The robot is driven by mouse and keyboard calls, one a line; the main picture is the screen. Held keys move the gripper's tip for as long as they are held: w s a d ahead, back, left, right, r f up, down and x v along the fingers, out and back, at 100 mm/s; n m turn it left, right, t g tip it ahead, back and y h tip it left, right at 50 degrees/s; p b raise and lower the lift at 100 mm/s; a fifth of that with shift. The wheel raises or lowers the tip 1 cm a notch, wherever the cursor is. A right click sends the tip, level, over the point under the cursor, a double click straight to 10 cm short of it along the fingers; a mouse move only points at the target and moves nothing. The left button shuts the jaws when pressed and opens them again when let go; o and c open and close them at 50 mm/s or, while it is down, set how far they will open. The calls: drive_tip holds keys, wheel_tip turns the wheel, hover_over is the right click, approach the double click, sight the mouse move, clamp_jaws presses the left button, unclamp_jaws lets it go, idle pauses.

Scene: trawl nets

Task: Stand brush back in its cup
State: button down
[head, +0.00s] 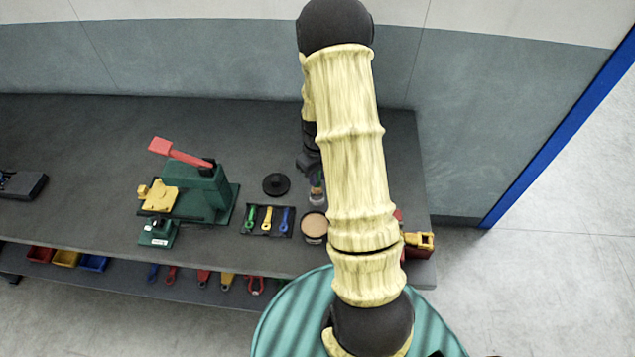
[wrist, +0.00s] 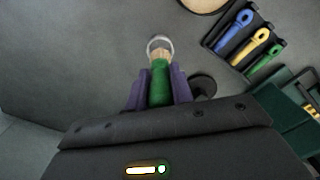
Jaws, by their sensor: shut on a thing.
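The brush has a green handle (wrist: 159,84) and pale bristles (wrist: 160,54). My gripper (wrist: 158,88) is shut on the handle, with a purple finger on each side. The bristle end points at a small clear cup (wrist: 160,41) with a pale round rim. The bristles overlap the near side of that rim in the wrist view; I cannot tell whether they are inside the cup. In the head view my arm partly hides my gripper (head: 310,166), and the brush (head: 317,177) shows as a bit of green just above the cup (head: 317,197).
A black round disc (head: 276,184) lies left of the cup. A dark tray (head: 267,220) holds green, yellow and blue tools. A round tan-topped tin (head: 314,226) stands in front. A green press (head: 190,190) with a red lever is farther left. A red-and-yellow item (head: 418,241) is at right.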

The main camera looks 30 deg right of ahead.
sight(318, 183)
wheel_tip(318, 183, down, 3)
drive_tip(key=shift+f+p, duration=0.15)
drive_tip(key=shift+p, duration=0.4)
drive_tip(key=shift+f, duration=0.4)
drive_tip(key=shift+f, duration=0.1)
drive_tip(key=shift+f, duration=0.15)
drive_tip(key=c, duration=1.2)
unclamp_jaws()
drive_tip(key=shift+c, duration=0.2)
